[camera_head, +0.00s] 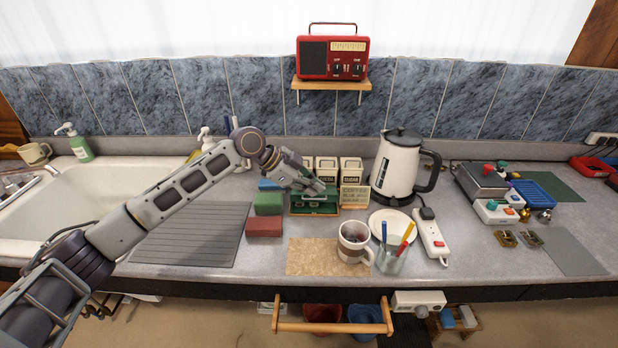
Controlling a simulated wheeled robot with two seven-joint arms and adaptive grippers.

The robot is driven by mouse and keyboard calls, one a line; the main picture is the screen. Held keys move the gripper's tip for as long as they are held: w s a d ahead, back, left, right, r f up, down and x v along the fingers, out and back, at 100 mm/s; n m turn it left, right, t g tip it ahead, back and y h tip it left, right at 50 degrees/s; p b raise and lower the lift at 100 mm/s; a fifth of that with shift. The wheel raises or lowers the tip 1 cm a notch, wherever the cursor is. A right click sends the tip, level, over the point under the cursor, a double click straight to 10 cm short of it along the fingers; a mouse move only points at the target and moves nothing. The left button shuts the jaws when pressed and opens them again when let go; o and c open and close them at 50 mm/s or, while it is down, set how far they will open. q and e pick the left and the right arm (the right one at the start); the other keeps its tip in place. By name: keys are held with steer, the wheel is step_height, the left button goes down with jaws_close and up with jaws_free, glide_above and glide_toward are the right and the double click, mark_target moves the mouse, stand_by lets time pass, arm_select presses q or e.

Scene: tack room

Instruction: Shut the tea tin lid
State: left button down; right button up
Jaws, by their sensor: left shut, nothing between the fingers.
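The green tea tin (313,208) stands on the worktop in the middle of the view, in front of the white canisters. Its lid is partly hidden behind my gripper, and I cannot tell its exact angle. My left gripper (316,188) reaches in from the left and is shut and empty, with its fingertips at the top of the tin. I cannot tell whether they touch the lid. My right gripper is not in view.
Green and red boxes (265,226) stand left of the tin, and a cream box (354,196) stands close on its right. White canisters (351,169) are behind. A mug (352,240), a glass with pens (391,261) and a kettle (397,165) are nearby. The ribbed drainer (190,245) is bare.

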arm_select(q)
steer(key=shift+w+f, duration=0.15)
steer(key=shift+f, duration=0.7)
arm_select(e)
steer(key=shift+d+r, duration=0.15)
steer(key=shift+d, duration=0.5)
arm_select(q)
steer(key=shift+f, duration=0.1)
